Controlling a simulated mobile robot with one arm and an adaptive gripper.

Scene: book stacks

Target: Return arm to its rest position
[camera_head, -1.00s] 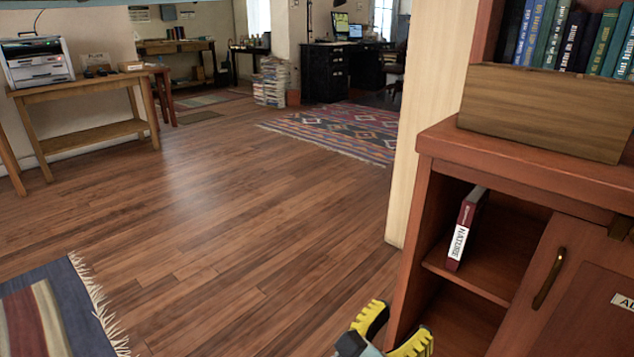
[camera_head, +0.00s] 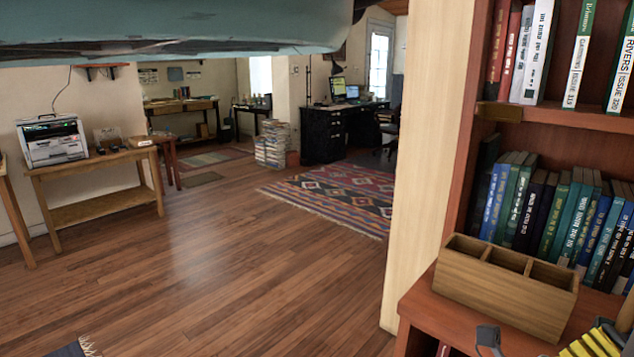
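My gripper (camera_head: 598,342) is at the lower right corner, in front of the red-brown cabinet. Its yellow ridged finger parts and dark grey links are cut off by the frame edges, so I cannot tell how far apart the fingers are. No held object shows in the visible part of the gripper.
A wooden divided box (camera_head: 500,291) stands on the cabinet top (camera_head: 440,308), close to my gripper. Shelved books (camera_head: 560,215) rise behind it. A pale upright panel (camera_head: 425,160) borders the bookcase. The wooden floor (camera_head: 220,270) is open to the left.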

